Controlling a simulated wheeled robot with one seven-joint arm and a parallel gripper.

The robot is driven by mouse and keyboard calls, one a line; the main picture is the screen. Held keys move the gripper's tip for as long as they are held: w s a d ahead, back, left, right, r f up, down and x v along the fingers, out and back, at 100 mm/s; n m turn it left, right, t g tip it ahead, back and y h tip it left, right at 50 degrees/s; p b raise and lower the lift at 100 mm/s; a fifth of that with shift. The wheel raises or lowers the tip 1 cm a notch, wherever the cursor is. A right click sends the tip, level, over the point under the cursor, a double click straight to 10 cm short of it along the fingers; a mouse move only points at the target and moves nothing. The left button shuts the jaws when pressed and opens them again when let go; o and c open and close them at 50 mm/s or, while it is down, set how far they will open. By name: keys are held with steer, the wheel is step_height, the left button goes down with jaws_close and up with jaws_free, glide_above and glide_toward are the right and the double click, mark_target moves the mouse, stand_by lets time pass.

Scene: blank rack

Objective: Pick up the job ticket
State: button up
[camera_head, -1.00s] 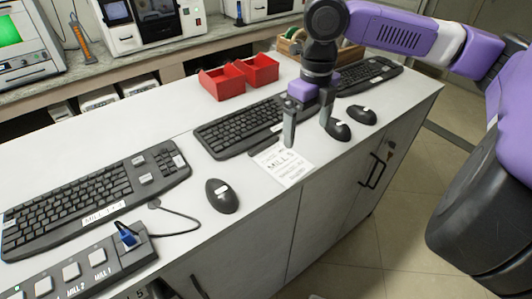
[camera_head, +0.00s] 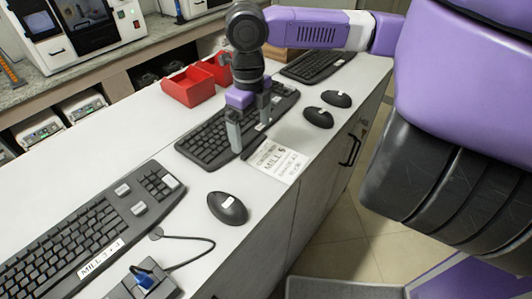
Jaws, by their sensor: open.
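The job ticket (camera_head: 280,162) is a white paper slip with printed text, the largest line reading MILL and a further character. It lies on the white counter, in front of the middle black keyboard (camera_head: 205,148). My gripper (camera_head: 251,140) points down with its two grey fingers apart and nothing between them. It is at the ticket's far left edge, over the near right part of that keyboard. I cannot tell how high the fingertips are above the counter. A dark strip beside the fingers covers or borders the ticket's upper left edge.
Black mice lie left (camera_head: 227,208) and right (camera_head: 318,117) of the ticket. A keyboard labelled MILL (camera_head: 85,235) and a switch box with a blue part (camera_head: 143,283) are at near left. Red bins (camera_head: 188,86) stand behind. The counter's front edge is close to the ticket.

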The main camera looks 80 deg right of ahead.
mark_target(254, 145)
steer(key=f, duration=0.4)
steer(key=shift+s+f+p, duration=0.1)
steer(key=shift+s+p, duration=0.1)
steer(key=shift+p, duration=0.15)
steer(key=shift+c, duration=0.4)
steer(key=c, duration=0.9)
step_height(254, 145, up, 20)
steer(key=shift+r+b, duration=0.1)
steer(key=shift+b, duration=0.7)
